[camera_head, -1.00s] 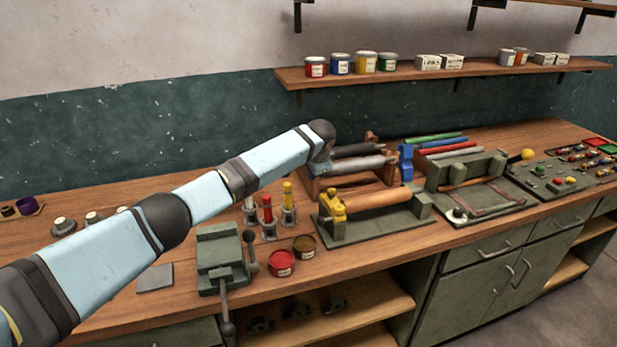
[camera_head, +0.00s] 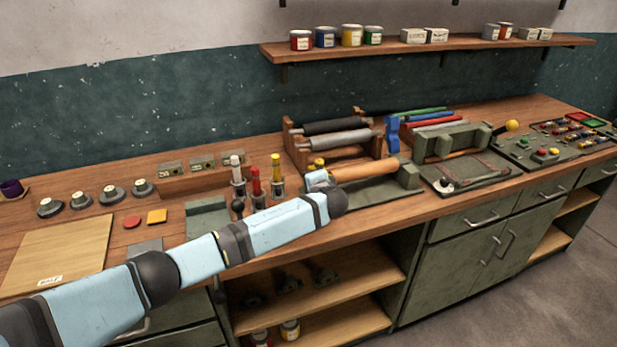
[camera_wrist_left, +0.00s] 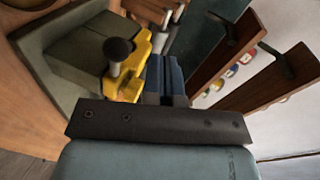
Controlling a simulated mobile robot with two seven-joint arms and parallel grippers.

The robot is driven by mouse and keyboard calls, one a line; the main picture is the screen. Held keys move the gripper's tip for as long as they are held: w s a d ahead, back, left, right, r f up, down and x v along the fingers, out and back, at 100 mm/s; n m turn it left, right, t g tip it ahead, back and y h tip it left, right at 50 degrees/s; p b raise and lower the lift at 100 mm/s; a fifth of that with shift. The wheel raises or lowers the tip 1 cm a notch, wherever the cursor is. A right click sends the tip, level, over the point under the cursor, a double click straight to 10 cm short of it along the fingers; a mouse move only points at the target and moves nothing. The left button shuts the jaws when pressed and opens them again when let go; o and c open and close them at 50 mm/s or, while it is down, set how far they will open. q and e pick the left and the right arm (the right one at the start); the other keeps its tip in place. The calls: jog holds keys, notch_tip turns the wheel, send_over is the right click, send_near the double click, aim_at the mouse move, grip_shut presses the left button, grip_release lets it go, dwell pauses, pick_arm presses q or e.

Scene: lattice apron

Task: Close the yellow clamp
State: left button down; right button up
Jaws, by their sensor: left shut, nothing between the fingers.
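The yellow clamp (camera_head: 318,163) is mostly hidden behind my left arm in the head view; only its top shows, at the left end of the wooden roller (camera_head: 365,170). In the left wrist view the yellow clamp (camera_wrist_left: 128,68) is close, just left of my fingers, with a black round knob (camera_wrist_left: 119,49) on a grey post. Whether the clamp is open or shut I cannot tell. My left gripper (camera_wrist_left: 164,72) is shut and empty beside the clamp; contact cannot be made out. In the head view its hand (camera_head: 318,180) is partly hidden by the wrist. My right gripper is not in view.
Bottles with red, yellow and white tops (camera_head: 256,183) stand left of the clamp. A rack of dark and grey rollers (camera_head: 340,139) is behind it, and a blue part (camera_head: 392,134) stands to the right. A green press (camera_head: 455,142) is farther right. The bench front edge is close.

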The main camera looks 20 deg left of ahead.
pick_arm(q)
jog(key=shift+s+d+f+t+b, duration=0.1)
jog(key=shift+s+f+t+b, duration=0.05)
jog(key=shift+f+b, duration=0.4)
jog(key=shift+s+d+f+t+b, duration=0.15)
jog(key=shift+f+b, duration=0.15)
jog(key=shift+f, duration=0.35)
jog(key=shift+f+y, duration=0.15)
jog(key=shift+y, duration=0.15)
jog(key=shift+s, duration=0.15)
